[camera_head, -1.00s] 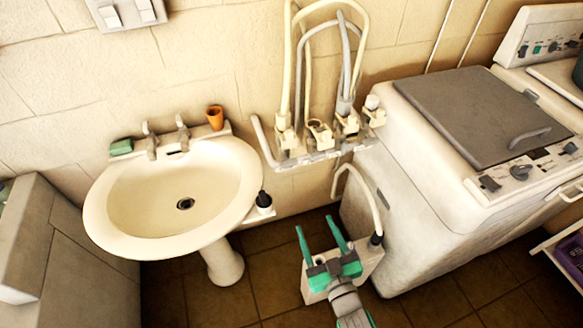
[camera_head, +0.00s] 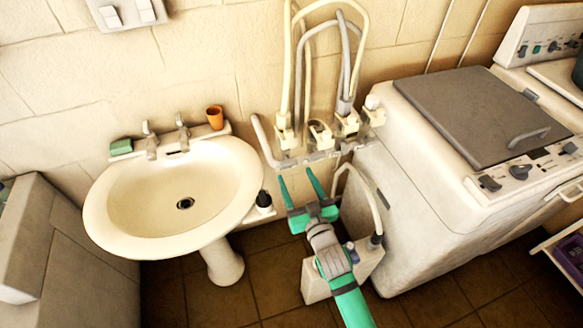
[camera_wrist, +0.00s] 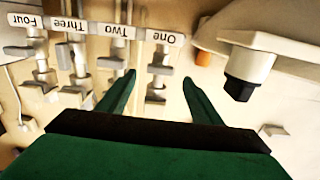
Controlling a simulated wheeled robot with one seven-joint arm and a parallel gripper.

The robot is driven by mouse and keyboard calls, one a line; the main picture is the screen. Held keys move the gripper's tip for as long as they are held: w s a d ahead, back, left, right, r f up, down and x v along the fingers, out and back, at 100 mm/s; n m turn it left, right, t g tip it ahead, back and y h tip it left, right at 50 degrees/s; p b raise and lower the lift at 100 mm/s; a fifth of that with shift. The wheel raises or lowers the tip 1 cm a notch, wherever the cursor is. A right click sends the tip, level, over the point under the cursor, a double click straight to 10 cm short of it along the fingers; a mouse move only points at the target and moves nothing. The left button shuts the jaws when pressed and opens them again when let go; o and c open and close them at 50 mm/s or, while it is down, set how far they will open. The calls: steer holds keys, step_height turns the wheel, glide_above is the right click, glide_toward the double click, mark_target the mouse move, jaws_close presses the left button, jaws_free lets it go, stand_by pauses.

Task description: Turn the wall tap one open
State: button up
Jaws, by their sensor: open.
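Wall tap one (camera_wrist: 157,65) sits under the upside-down "One" label in the wrist view, the nearest of the row to the basin. In the head view it appears to be the leftmost tap (camera_head: 285,137), with a hose rising from it. My gripper (camera_head: 295,175) is open and empty, just below and in front of the row. In the wrist view my fingers (camera_wrist: 158,80) are spread on either side of tap one. I cannot tell whether they touch it. The tap's handle position is unclear.
Taps labelled Two (camera_wrist: 110,60), Three (camera_wrist: 75,65) and Four (camera_wrist: 40,65) stand close beside it. The washing machine (camera_head: 400,190) is right. Hoses (camera_head: 355,60) rise above.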

mark_target(290, 165)
steer(key=shift+x, duration=2.65)
steer(key=shift+a, duration=0.1)
steer(key=c, duration=1.1)
